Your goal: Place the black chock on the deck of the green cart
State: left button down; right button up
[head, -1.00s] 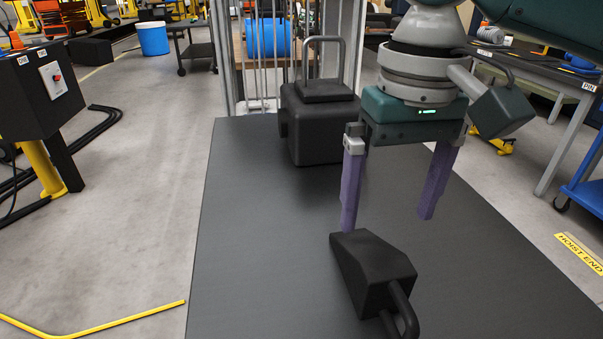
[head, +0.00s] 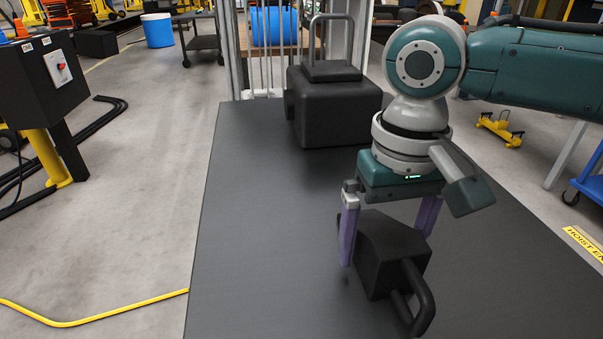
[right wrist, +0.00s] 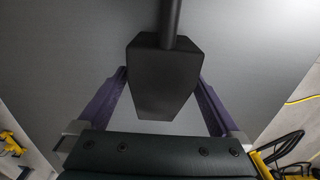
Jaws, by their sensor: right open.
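The black chock (head: 392,262) is a dark wedge-like block with a bar handle at its near end. It is on or just above a dark grey flat surface (head: 260,250). My right gripper (head: 388,246) is low over it, with its two purple fingers on either side of the block. The right wrist view shows the chock (right wrist: 160,80) between the open fingers (right wrist: 162,88), with its handle pointing away. Contact with the fingers cannot be told. No green cart is recognisable in view, and my left gripper is not in view.
A larger black block with a handle (head: 335,105) stands at the surface's far end, before a metal frame. A black control box (head: 40,80) on a yellow post stands left. A yellow bar (head: 90,318) lies on the floor. A blue cart (head: 590,185) is at right.

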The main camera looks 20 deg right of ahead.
grip_shut()
dwell(0.7)
jog(key=shift+r, duration=0.1)
